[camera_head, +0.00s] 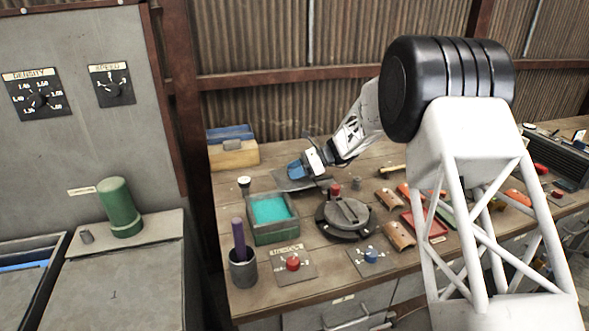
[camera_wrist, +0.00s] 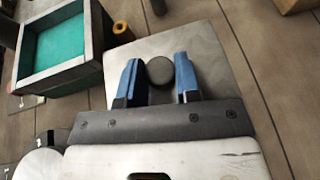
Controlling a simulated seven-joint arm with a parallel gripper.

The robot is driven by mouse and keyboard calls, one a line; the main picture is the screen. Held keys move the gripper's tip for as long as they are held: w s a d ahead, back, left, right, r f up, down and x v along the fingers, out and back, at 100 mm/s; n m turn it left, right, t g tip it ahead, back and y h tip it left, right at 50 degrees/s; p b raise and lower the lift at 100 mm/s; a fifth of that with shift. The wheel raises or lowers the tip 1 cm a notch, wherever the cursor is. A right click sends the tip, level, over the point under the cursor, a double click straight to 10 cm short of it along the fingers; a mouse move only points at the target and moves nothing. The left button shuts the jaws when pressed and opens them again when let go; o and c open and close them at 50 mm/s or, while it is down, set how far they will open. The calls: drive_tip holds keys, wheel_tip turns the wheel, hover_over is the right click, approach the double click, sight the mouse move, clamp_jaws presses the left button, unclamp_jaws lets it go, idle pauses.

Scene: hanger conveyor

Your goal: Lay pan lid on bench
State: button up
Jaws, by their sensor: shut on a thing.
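The pan lid is a flat grey square plate (camera_wrist: 207,50) with a dark round knob (camera_wrist: 160,71). In the wrist view the knob sits between the two blue fingers of my gripper (camera_wrist: 159,73), which is shut on it. In the head view my gripper (camera_head: 297,170) is low over the bench (camera_head: 236,283), behind the green pan, with the lid (camera_head: 290,184) under it. The lid looks level and close to the bench top; I cannot tell if it touches. The pan (camera_head: 272,236) is open and holds teal liquid; it also shows in the wrist view (camera_wrist: 33,84).
A white-topped knob (camera_head: 244,182) stands left of the lid. A round dark device (camera_head: 346,217) sits in front right. A yellow and blue box (camera_head: 232,150) is at the back left. A grey cup (camera_head: 243,268) with a purple rod stands at the front left.

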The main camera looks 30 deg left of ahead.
sight(308, 176)
drive_tip(key=shift+f, duration=2.35)
drive_tip(key=o, duration=1.1)
drive_tip(key=shift+v, duration=3.9)
